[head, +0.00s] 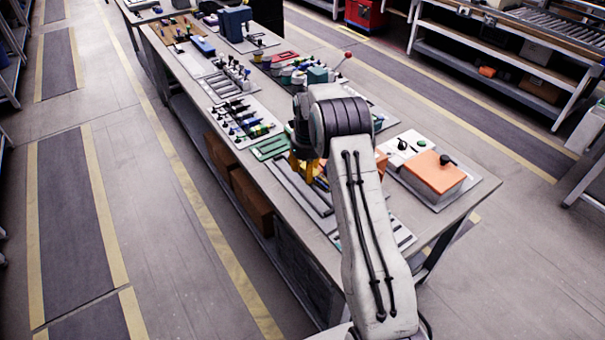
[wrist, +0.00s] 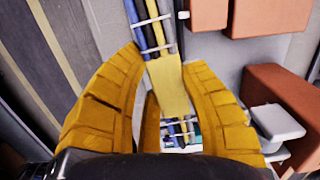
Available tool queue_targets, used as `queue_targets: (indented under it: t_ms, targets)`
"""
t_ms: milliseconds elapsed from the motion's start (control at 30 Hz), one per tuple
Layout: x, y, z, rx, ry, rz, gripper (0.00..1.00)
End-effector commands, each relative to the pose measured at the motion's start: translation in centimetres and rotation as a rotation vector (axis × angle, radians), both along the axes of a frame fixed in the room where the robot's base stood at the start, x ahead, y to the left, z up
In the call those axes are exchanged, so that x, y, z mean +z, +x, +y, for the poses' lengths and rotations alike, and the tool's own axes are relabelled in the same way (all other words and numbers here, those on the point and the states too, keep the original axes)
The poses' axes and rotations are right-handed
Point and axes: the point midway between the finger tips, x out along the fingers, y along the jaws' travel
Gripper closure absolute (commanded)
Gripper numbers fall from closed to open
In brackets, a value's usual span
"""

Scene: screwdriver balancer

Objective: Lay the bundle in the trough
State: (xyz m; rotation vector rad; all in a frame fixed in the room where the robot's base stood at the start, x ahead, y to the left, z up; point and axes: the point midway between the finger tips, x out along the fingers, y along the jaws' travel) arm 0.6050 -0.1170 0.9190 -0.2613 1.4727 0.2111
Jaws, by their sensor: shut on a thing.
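My gripper shows in the wrist view as yellow ribbed fingers (wrist: 163,72), shut on the bundle around its yellow middle band. The bundle (wrist: 150,28) is made of blue, yellow and dark strands with pale ties across them. It runs from the top of the wrist view down between the fingers, where its lower end shows again. In the head view my gripper (head: 303,167) points down over the near half of the bench, partly hidden by my arm. A long grey channel, apparently the trough (head: 300,192), lies just below it. Whether bundle and trough touch cannot be told.
The bench (head: 262,190) holds an orange box (head: 434,172) on a plate to the right and a green plate (head: 270,148) to the left. A tool tray (head: 240,120) and several fixtures stand farther back. Orange blocks (wrist: 270,15) show beside the bundle.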

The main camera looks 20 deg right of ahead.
Motion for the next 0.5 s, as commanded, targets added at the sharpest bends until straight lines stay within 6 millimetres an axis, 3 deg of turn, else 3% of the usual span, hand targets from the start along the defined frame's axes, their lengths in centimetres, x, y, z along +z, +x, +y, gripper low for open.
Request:
queue_targets:
  t_ms: [500]
  targets:
    - [-0.72,0.27,-0.6,-0.116,0.009,-0.005,0.98]
